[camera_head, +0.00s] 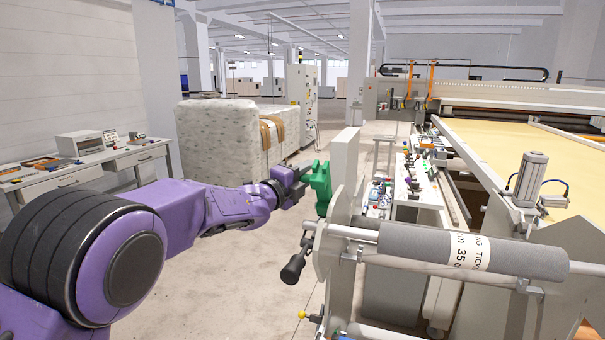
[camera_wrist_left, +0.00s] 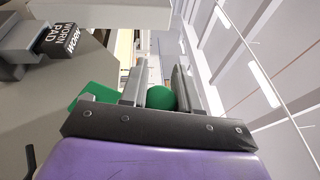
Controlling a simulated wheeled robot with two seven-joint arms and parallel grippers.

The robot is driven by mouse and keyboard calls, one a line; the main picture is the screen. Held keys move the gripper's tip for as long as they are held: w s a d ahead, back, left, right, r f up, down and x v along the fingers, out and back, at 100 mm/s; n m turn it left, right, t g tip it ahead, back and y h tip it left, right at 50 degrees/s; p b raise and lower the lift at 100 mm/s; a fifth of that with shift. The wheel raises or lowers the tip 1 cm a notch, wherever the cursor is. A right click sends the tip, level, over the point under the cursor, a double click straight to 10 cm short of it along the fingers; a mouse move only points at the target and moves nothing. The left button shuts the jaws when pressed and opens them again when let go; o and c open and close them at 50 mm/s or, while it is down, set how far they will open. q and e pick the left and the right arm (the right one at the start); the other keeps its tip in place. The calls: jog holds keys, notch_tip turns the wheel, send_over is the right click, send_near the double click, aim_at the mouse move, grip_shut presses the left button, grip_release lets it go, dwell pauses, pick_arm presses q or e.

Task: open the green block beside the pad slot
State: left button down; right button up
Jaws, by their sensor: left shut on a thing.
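The green block (camera_head: 321,188) is at the left side of the upright grey machine plate. In the left wrist view, a flat green part (camera_wrist_left: 95,95) lies left of the fingers and a rounded green part (camera_wrist_left: 160,97) sits between them. My left gripper (camera_head: 298,177) reaches it from the left and is shut on the rounded part; the fingers also show in the left wrist view (camera_wrist_left: 161,80). A dark block labelled "WORN PAD" (camera_wrist_left: 62,40) sits at upper left of that view, beside grey machine parts. The slot itself is not clearly visible. My right gripper is not in view.
A quilting table (camera_head: 540,165) is at right, a wrapped mattress stack (camera_head: 215,140) behind. Open floor lies left of the machine.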

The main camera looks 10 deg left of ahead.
pick_arm(q)
jog(key=shift+d+f, duration=0.25)
jog(key=shift+f, duration=0.5)
jog(key=c, duration=0.9)
grip_release()
jog(key=shift+w+d+f, duration=0.1)
jog(key=shift+w, duration=0.25)
jog(key=shift+s+r, duration=0.15)
jog(key=shift+r, duration=0.05)
